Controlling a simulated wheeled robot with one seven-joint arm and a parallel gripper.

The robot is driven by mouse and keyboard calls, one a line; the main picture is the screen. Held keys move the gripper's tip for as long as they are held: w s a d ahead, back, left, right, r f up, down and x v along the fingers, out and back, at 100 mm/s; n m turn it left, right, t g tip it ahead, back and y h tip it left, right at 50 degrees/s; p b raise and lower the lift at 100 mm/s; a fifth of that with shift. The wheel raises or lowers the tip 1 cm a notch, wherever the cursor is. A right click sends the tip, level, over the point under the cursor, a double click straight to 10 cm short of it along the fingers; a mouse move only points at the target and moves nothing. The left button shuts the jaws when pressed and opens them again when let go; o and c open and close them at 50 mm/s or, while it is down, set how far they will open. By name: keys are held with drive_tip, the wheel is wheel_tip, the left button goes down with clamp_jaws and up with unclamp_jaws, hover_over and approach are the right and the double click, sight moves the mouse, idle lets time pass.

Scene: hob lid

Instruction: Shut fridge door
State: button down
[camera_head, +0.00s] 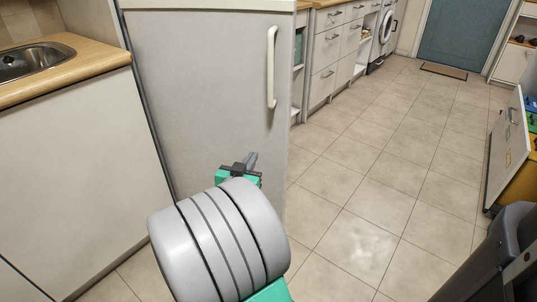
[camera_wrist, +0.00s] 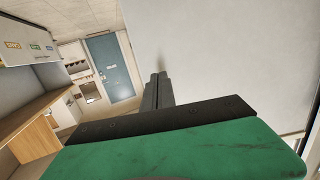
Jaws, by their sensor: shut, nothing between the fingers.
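The fridge door (camera_head: 208,85) is a pale grey upright panel in the head view, with a white vertical handle (camera_head: 271,68) near its right edge. It looks closed or nearly so; I cannot tell whether a small gap is left. My gripper (camera_head: 251,159) is shut and empty, in front of the door's lower right part, below the handle. In the wrist view the shut fingers (camera_wrist: 157,79) point along a large pale panel, likely the door (camera_wrist: 230,55). Whether they touch it is unclear. My arm hides the door's lower part.
A sink counter (camera_head: 70,72) with a white cabinet stands left of the fridge. Drawers (camera_head: 325,82) and a washing machine (camera_head: 385,27) run beyond it. The tiled floor (camera_head: 400,150) is clear. An open white panel (camera_head: 508,145) stands at the right. A blue door (camera_head: 465,30) is at the back.

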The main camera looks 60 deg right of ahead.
drive_tip(key=s+d+h, duration=0.1)
drive_tip(key=b, duration=0.2)
approach(272, 126)
drive_tip(key=x, duration=0.6)
drive_tip(key=shift+s+f, duration=0.15)
drive_tip(key=shift+d, duration=0.45)
